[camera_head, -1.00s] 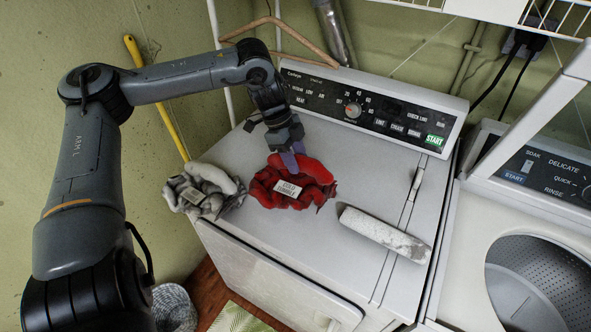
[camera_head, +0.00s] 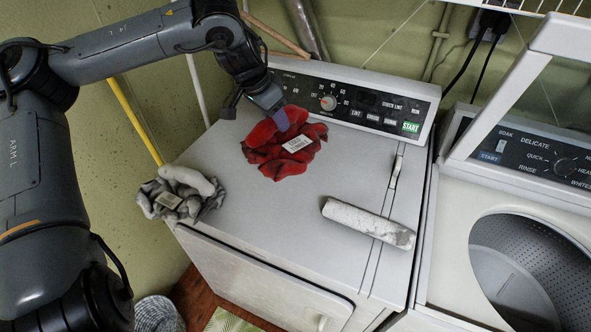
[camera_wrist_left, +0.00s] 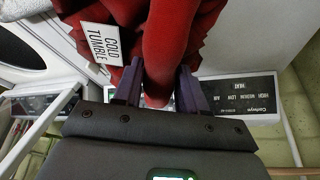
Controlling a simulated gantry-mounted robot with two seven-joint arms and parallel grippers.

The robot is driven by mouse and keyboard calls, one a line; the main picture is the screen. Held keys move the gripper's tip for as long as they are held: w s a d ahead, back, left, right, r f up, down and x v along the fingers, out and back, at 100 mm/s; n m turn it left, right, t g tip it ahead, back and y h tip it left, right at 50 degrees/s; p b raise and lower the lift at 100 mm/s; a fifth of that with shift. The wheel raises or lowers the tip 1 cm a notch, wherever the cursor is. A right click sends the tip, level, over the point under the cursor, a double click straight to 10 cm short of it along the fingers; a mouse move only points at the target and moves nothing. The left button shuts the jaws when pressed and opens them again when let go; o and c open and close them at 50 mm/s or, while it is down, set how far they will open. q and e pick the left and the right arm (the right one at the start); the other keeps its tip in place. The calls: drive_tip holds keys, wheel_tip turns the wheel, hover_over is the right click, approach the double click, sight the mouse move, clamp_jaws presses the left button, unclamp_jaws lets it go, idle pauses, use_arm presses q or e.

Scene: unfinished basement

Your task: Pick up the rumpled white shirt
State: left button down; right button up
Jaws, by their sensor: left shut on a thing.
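The rumpled white shirt (camera_head: 182,192), white and grey with a small pale tag, lies bunched at the left front edge of the dryer top, partly over the edge. A red crumpled garment (camera_head: 282,158) with a white label is towards the back of the dryer top. My left gripper (camera_head: 280,118) is shut on the red garment, not on the white shirt. In the left wrist view the red cloth (camera_wrist_left: 168,40) is between the two fingers, and its label reads COLD TUMBLE. I cannot tell whether its lower part still touches the dryer. My right gripper is out of view.
The white dryer (camera_head: 250,225) has a control panel (camera_head: 345,103) at its back. A worn white cylinder (camera_head: 368,222) lies on its right half. An open washer (camera_head: 450,200) stands to the right. A yellow pole (camera_head: 135,122) and a wooden hanger (camera_head: 275,35) are behind. The dryer's front middle is clear.

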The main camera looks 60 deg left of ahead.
sight(289, 111)
use_arm(q)
drive_tip(key=w+n+b, duration=0.1)
drive_tip(key=w+r+n+y+b, duration=0.1)
drive_tip(key=n, duration=0.1)
drive_tip(key=w+d+n+y+b, duration=0.1)
drive_tip(key=n, duration=0.1)
drive_tip(key=shift+r+g, duration=0.2)
drive_tip(key=shift+g, duration=0.1)
drive_tip(key=w+d+b, duration=0.1)
drive_tip(key=w+d+f+b, duration=0.1)
drive_tip(key=d, duration=0.1)
drive_tip(key=w+d+f+b, duration=0.1)
drive_tip(key=shift+w+d+b, duration=0.15)
drive_tip(key=shift+d+b, duration=0.2)
drive_tip(key=shift+d, duration=0.05)
drive_tip(key=shift+a+f, duration=0.1)
drive_tip(key=shift+f, duration=0.3)
drive_tip(key=s+a+f+p, duration=0.1)
drive_tip(key=a+f, duration=0.1)
drive_tip(key=a, duration=0.1)
drive_tip(key=s+a+f+p, duration=0.1)
drive_tip(key=a+f, duration=0.1)
drive_tip(key=a, duration=0.2)
drive_tip(key=s+a+f+p, duration=0.1)
drive_tip(key=a+f, duration=0.2)
drive_tip(key=shift+s+a+f, duration=0.1)
drive_tip(key=shift+s+a, duration=0.25)
drive_tip(key=shift+f+p, duration=0.75)
drive_tip(key=shift+f, duration=1.25)
drive_tip(key=shift+f, duration=0.1)
